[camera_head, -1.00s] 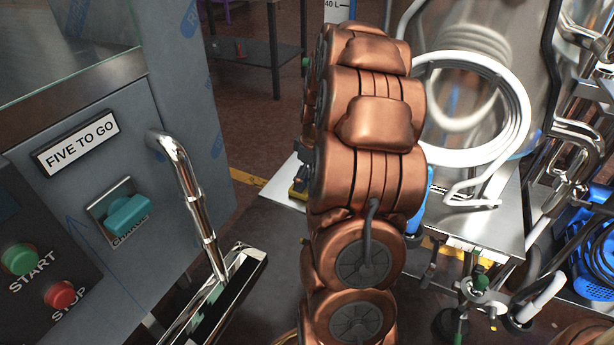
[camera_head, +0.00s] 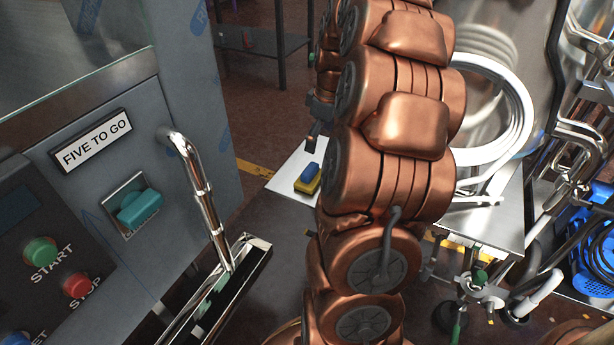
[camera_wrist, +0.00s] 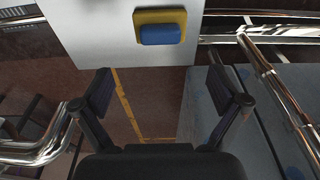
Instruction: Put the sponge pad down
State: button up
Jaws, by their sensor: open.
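The sponge pad (camera_head: 308,178), blue on top and yellow below, lies on the left end of a pale metal table top (camera_head: 287,178). In the wrist view the sponge pad (camera_wrist: 160,27) rests near the edge of the table top (camera_wrist: 95,35). My gripper (camera_head: 313,143) is above and behind the pad in the head view, partly hidden by my arm. In the wrist view my gripper (camera_wrist: 162,90) has its two fingers spread wide with nothing between them. The pad is apart from the fingers, beyond their tips.
A grey machine with a "FIVE TO GO" label (camera_head: 92,140), a teal switch (camera_head: 139,208) and buttons stands at left. A chrome bent handle (camera_head: 190,170) juts out beside it. A coiled white hose (camera_head: 500,90) sits on the table's right part.

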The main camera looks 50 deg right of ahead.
jog(key=s+a+g, duration=0.1)
jog(key=s+a, duration=0.1)
jog(key=a, duration=0.8)
jog(key=s+a+g, duration=0.1)
jog(key=s+a, duration=0.2)
jog(key=a, duration=0.8)
jog(key=s+a+f+m+g, duration=0.1)
jog(key=s+a, duration=0.5)
jog(key=s, duration=0.3)
jog(key=s+a+f+m+g, duration=0.1)
jog(key=s+a+m+g, duration=0.1)
jog(key=s+a, duration=0.4)
jog(key=s, duration=0.3)
jog(key=shift+a+f+g, duration=0.3)
jog(key=shift+a+f, duration=0.05)
jog(key=shift+f, duration=0.05)
